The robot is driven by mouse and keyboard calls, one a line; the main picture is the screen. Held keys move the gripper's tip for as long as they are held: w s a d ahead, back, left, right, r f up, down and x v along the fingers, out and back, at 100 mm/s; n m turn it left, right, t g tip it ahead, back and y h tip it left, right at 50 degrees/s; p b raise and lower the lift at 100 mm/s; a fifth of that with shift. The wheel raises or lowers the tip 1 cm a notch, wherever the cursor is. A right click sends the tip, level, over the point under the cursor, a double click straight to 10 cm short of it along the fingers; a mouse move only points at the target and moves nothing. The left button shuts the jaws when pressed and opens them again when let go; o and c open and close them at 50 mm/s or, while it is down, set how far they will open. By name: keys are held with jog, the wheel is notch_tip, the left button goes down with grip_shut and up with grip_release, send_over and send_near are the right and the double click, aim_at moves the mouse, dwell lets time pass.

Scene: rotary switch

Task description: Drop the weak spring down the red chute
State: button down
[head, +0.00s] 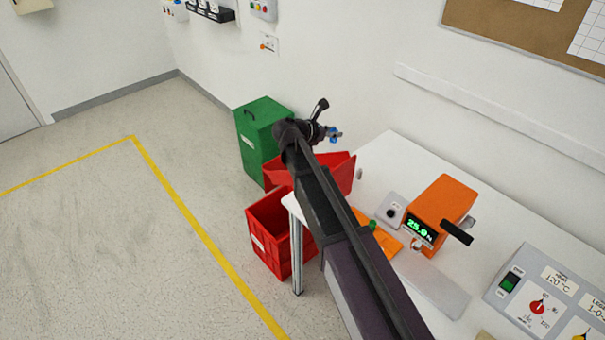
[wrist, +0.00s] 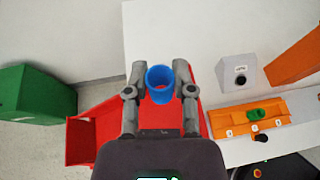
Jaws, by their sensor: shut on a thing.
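My gripper (wrist: 159,82) is shut on a blue hollow cylindrical piece (wrist: 160,96), with one finger on each side of it. Red shows through its opening. In the head view the blue piece (head: 334,134) shows small beyond the end of my arm. Its coils cannot be made out, and nothing marks it as weak. The red chute (head: 340,174) is at the table's far left end, below my gripper. In the wrist view the chute (wrist: 88,138) spreads under and left of my gripper, partly hidden by it. The blue piece appears above the chute, apart from it.
A red crate (head: 267,230) stands on the floor below the chute. A green bin (head: 262,115) stands behind it. An orange tester (head: 445,205) with a lit display, an orange tray (head: 388,243) holding a green piece (head: 373,225), and a control panel (head: 550,300) are on the white table.

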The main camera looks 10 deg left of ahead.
jog(key=shift+f, duration=0.2)
jog(key=shift+f+b, duration=2.8)
jog(key=shift+b, duration=0.2)
jog(key=shift+c, duration=2)
grip_release()
jog(key=shift+r, duration=0.15)
